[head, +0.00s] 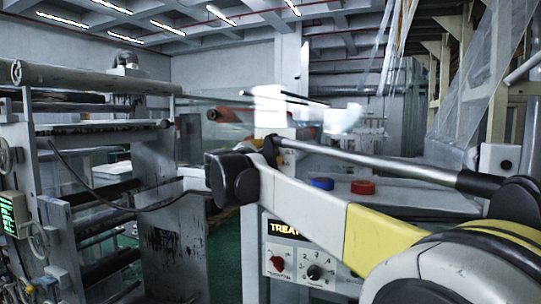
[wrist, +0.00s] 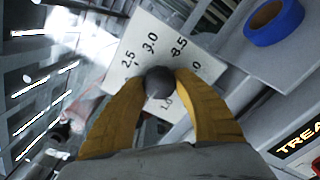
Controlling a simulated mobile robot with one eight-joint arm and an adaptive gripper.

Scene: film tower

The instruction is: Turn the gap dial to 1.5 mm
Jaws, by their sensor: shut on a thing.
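The gap dial is a dark round knob (wrist: 158,84) on a white plate (wrist: 122,72) printed with numbers, in the wrist view. I can read 2.5, 3.0, 3.5 and 1.0; another number at the right is partly covered. My gripper (wrist: 165,80) has its two yellow fingers shut on the knob, one on each side. The fingers hide the lower part of the plate. No pointer on the knob can be made out, so its setting cannot be read. In the head view my arm blocks much of the dial area.
A blue ring (head: 322,183) and a red ring (head: 362,187) lie on the cabinet top, close to my arm. The cabinet front has a lit TREAT sign (head: 285,229), a red knob (head: 277,263) and a black knob (head: 315,272). A roller frame (head: 170,230) stands at the left.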

